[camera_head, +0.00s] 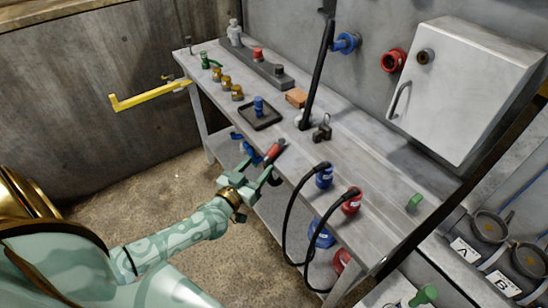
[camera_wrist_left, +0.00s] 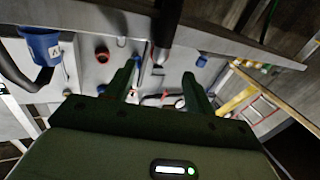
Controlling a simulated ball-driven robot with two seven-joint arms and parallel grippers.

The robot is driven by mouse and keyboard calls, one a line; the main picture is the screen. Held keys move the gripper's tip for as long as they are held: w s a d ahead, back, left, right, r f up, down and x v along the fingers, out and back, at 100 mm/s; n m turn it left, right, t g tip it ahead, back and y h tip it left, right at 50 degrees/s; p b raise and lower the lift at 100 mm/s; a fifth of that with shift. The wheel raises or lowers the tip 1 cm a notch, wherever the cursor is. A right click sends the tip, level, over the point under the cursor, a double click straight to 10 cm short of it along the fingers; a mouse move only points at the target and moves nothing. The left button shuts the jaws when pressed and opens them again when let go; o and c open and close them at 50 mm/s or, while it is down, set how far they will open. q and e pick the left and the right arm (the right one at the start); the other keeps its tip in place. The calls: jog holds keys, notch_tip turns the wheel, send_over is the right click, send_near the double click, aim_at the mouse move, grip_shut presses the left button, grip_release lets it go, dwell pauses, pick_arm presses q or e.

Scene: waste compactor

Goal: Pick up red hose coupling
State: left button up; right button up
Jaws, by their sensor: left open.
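A red cylinder with a grey end, which looks like the red hose coupling (camera_head: 273,151), lies at the front edge of the grey workbench (camera_head: 320,166). My left gripper (camera_head: 258,171) is open just in front of it, fingers pointing towards it. In the left wrist view my left fingers (camera_wrist_left: 159,74) stand apart, with a dark cylinder (camera_wrist_left: 163,32) beyond the gap; its colour is unclear. Whether the fingers touch the coupling I cannot tell. My right gripper is not in view.
A black tray (camera_head: 273,119) holds a blue piece. A black lever (camera_head: 318,75) rises behind. Blue clips (camera_head: 247,147) sit left of the coupling.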

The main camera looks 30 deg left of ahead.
aim_at(263, 161)
pick_arm(q)
jog(key=w, duration=0.3)
jog(key=shift+w+a+f+b, duration=0.15)
jog(key=shift+w+b, duration=0.1)
jog(key=shift+b, duration=0.05)
jog(key=w+b, duration=0.1)
jog(key=w, duration=0.1)
jog(key=w+b, duration=0.1)
jog(key=w, duration=0.2)
jog(key=shift+w+d+f, duration=0.1)
jog(key=shift+d+f, duration=0.1)
jog(key=shift+r, duration=0.15)
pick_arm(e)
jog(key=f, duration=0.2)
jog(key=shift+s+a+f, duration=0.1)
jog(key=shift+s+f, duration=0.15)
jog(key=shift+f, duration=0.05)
pick_arm(q)
grip_shut()
